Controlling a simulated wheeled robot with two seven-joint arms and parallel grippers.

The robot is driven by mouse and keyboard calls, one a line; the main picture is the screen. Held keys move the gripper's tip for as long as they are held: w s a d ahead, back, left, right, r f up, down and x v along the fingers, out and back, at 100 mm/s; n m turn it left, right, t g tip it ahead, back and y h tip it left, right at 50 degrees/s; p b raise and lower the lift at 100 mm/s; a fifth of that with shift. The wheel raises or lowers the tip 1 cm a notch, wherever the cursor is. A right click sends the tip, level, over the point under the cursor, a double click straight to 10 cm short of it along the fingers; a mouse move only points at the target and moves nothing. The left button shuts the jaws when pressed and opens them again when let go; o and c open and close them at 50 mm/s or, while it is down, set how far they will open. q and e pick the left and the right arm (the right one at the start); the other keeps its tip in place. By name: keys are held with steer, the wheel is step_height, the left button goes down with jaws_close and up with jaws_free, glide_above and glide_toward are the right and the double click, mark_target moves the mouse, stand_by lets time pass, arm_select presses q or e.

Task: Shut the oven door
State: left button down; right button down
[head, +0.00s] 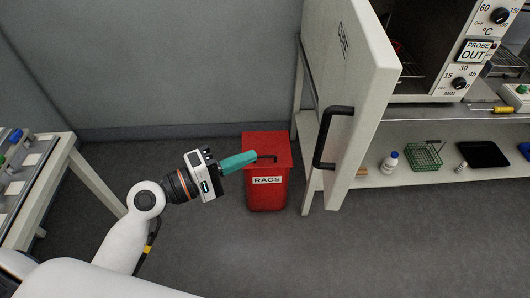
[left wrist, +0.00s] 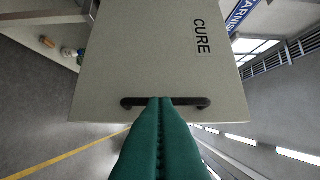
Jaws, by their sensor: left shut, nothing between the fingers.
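The oven door (head: 345,75) stands wide open in the head view, swung out toward me on the left of the oven (head: 425,50). Its face bears the word CURE, and a black bar handle (head: 328,138) is on its edge side. In the left wrist view the door (left wrist: 150,60) fills the upper middle, with the dark handle (left wrist: 190,103) low on it. My left gripper (head: 252,157) has green fingers, is shut and empty, and is left of the door. In the left wrist view its fingertips (left wrist: 160,100) overlap the handle; contact cannot be told. My right gripper is not in view.
A red RAGS bin (head: 267,190) stands on the floor beneath and behind the left gripper. The oven's bench has a lower shelf (head: 420,170) with a green rack (head: 425,156), a bottle (head: 390,162) and a black tray (head: 483,155). Another table (head: 60,165) is at left. Floor in front is clear.

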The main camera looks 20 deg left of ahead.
arm_select(q)
steer(key=w+d+p, duration=0.5)
steer(key=w+d, duration=0.1)
steer(key=d, duration=0.4)
steer(key=shift+d, duration=0.3)
steer(key=shift+w+f, duration=0.1)
steer(key=shift+w, duration=0.05)
